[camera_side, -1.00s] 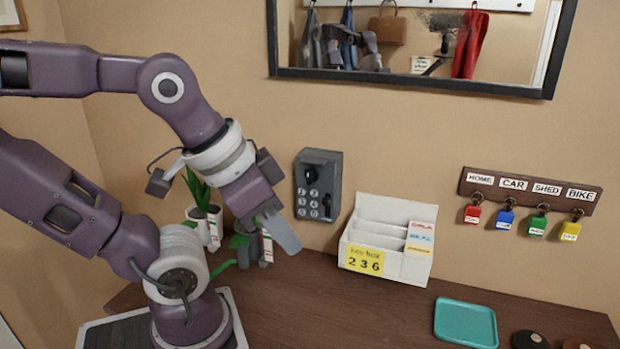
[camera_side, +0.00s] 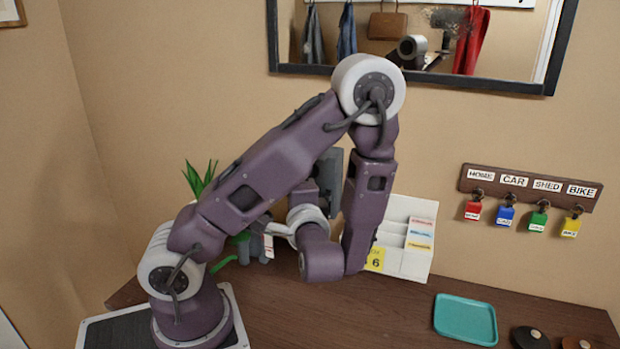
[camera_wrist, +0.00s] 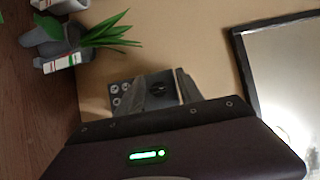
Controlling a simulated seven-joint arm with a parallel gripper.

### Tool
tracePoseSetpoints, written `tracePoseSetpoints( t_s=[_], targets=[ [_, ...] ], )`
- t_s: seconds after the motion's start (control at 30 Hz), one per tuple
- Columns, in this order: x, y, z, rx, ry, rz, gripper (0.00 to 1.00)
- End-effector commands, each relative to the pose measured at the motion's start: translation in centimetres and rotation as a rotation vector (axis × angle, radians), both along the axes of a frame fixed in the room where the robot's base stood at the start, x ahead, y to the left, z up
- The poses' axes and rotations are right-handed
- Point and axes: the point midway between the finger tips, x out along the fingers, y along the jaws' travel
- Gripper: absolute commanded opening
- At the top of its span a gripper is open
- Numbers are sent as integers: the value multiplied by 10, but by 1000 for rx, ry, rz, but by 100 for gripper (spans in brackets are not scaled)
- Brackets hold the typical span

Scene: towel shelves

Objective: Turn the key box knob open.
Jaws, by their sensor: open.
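The grey key box (camera_side: 331,168) is on the wall, mostly hidden behind my arm in the side view. The wrist view shows its face (camera_wrist: 121,91) turned sideways, with several pale round buttons. A dark knob (camera_wrist: 158,88) shows beside the buttons, partly hidden by my gripper. My gripper (camera_wrist: 166,78) is open, its two grey fingers in front of the box with the knob seen between them. I cannot tell whether the fingers touch the knob. The side view hides the fingers behind my arm.
A white letter holder (camera_side: 408,262) with a yellow number note stands right of my arm. A key rack (camera_side: 530,187) and mirror (camera_side: 420,76) are on the wall. A teal tray (camera_side: 465,319) lies at the right.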

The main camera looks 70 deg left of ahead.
Motion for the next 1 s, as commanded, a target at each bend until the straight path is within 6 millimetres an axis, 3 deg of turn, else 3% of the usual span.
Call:
tracePoseSetpoints(
  t_s=[0.1, 0.2, 0.53, 0.83, 0.87, 1.0],
  targets=[
    [28, -8, -16, 21, -18, -136, 44],
    [37, -4, -20, 19, -30, -169, 44],
    [58, 49, -20, 17, -31, -164, 44],
    [61, 56, -20, 17, -30, -166, 44],
    [61, 56, -20, 17, -30, -166, 42],
    [61, 56, -20, 17, -30, -166, 14]
  ],
)
